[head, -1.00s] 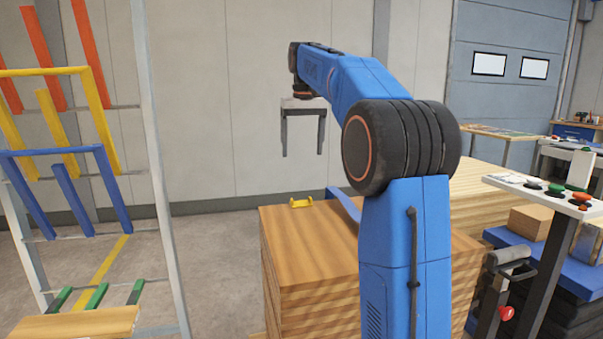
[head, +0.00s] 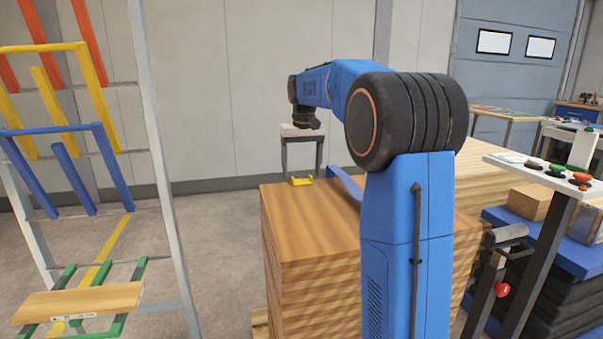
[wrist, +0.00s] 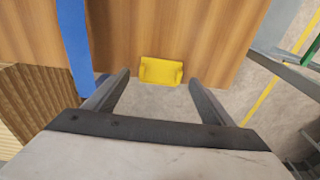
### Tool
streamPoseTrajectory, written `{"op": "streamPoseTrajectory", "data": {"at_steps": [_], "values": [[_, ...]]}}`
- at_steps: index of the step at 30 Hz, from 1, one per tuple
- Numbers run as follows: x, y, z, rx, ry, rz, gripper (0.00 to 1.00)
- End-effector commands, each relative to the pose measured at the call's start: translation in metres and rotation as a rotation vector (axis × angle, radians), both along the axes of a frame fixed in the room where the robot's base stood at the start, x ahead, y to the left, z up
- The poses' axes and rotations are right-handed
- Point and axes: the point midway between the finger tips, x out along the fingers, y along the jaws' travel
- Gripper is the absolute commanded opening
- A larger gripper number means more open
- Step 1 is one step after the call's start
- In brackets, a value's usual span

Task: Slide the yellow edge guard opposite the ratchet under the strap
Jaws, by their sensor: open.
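The yellow edge guard (head: 301,181) lies on the top of the wooden stack (head: 310,215), near its far edge. In the wrist view the edge guard (wrist: 161,71) sits at the board's edge, ahead of and between my fingertips. The blue strap (head: 344,183) crosses the stack to the right of the guard, partly hidden by my arm; it also shows in the wrist view (wrist: 74,45), left of the guard and apart from it. My gripper (head: 302,172) is open and empty, pointing down just above the guard. The ratchet cannot be made out.
A rack (head: 155,130) with coloured bars stands at the left. A control panel (head: 545,172) on a post stands at the right, near a blue platform (head: 575,262) with boxes. Bare floor lies between rack and stack.

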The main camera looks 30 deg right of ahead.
Motion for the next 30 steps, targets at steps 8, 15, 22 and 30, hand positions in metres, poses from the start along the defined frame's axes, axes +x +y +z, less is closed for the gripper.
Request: {"op": "streamPoseTrajectory", "data": {"at_steps": [8,15,22,30], "values": [[0.0015,-0.0004,-0.0143,0.000,0.000,0.000,0.77],[0.0016,-0.0005,-0.0145,0.000,0.000,0.000,0.77],[0.0016,-0.0005,-0.0143,0.000,0.000,0.000,0.31],[0.0018,-0.0001,-0.0143,0.000,0.000,0.001,0.31]]}}
